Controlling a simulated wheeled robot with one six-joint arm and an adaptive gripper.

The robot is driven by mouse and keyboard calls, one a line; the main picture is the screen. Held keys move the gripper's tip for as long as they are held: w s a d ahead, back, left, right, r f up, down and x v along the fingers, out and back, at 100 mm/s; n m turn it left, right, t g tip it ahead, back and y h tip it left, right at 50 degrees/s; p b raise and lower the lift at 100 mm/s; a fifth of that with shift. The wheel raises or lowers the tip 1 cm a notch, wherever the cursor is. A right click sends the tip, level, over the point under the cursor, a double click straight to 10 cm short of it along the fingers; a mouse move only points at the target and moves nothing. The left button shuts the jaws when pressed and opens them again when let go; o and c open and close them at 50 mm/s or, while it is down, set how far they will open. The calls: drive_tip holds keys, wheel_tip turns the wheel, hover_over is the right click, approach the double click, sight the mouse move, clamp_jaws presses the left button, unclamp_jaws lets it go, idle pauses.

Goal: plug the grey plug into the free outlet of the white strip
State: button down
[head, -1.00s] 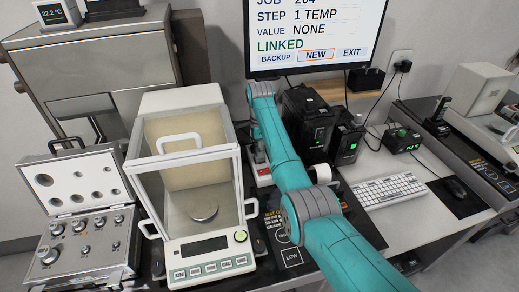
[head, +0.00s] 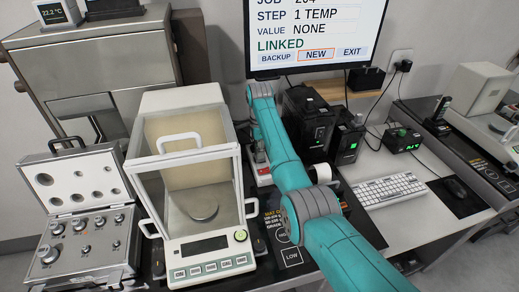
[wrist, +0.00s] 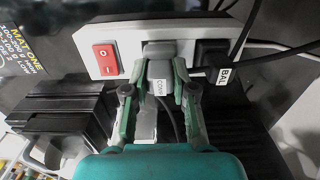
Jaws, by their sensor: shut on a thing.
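The white strip (wrist: 205,38) runs across the top of the wrist view, with a red switch (wrist: 105,60) at its left end. A black plug (wrist: 212,52) labelled BAL sits in its right part. My gripper (wrist: 160,82) is shut on the grey plug (wrist: 159,68), which carries a white label and a hanging cable. The plug's front end is at the strip's face, between switch and black plug. I cannot tell how deep it sits, and the outlet behind it is hidden. In the head view the strip (head: 263,178) shows partly behind my arm.
A glass-doored balance (head: 210,258) stands left of my arm in the head view, beside a case of weights (head: 85,225). Black boxes (head: 308,128) stand close right of the arm. In the wrist view a black block (wrist: 60,115) lies left of my gripper.

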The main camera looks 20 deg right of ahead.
drive_tip(key=shift+f, duration=0.7)
drive_tip(key=c, duration=0.9)
unclamp_jaws()
drive_tip(key=shift+o, duration=0.2)
wheel_tip(320, 180, up, 12)
